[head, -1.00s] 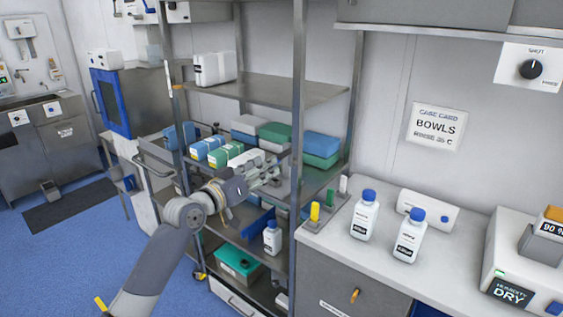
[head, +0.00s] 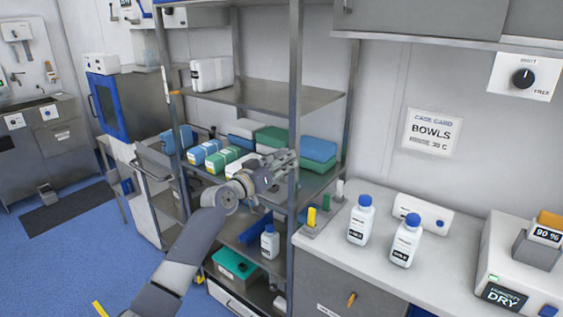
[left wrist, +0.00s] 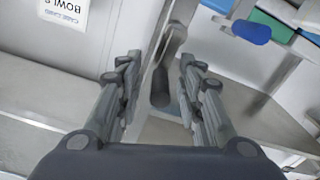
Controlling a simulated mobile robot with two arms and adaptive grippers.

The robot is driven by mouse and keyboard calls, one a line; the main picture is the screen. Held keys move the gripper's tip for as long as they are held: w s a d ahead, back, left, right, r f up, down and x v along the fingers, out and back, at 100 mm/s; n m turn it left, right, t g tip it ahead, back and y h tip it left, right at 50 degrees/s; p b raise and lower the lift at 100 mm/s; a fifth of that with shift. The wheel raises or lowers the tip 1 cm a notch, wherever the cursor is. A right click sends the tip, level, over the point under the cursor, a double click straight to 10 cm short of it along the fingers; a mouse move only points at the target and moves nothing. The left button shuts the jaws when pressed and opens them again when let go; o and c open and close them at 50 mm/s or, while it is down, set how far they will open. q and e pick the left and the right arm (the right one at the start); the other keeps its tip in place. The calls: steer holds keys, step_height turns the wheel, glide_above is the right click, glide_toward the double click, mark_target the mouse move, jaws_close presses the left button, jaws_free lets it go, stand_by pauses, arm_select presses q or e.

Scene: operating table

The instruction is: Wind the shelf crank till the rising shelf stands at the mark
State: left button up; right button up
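A metal shelf rack stands in the middle of the head view, with an upper shelf (head: 300,97) and a middle shelf carrying boxes. An orange and white marking (head: 168,82) shows on its left front post. My left gripper (head: 291,158) is at the right front post (head: 296,60), level with the middle shelf. In the left wrist view the gripper (left wrist: 157,90) is open, its fingers either side of a long dark grey piece (left wrist: 168,68), possibly the crank. A blue grip-like piece (left wrist: 251,32) lies beyond. I cannot tell whether the fingers touch anything. My right gripper is out of view.
Right of the rack, a counter (head: 335,255) holds white bottles with blue caps (head: 361,220) and a device reading DRY (head: 510,275). Green boxes (head: 318,148) sit behind the gripper. A wall cabinet (head: 420,20) hangs above. Blue floor (head: 60,265) lies open at left.

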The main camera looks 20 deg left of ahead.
arm_select(q)
jaws_close()
steer(key=shift+a+f, duration=0.1)
steer(key=shift+f, duration=0.05)
steer(key=shift+f, duration=0.1)
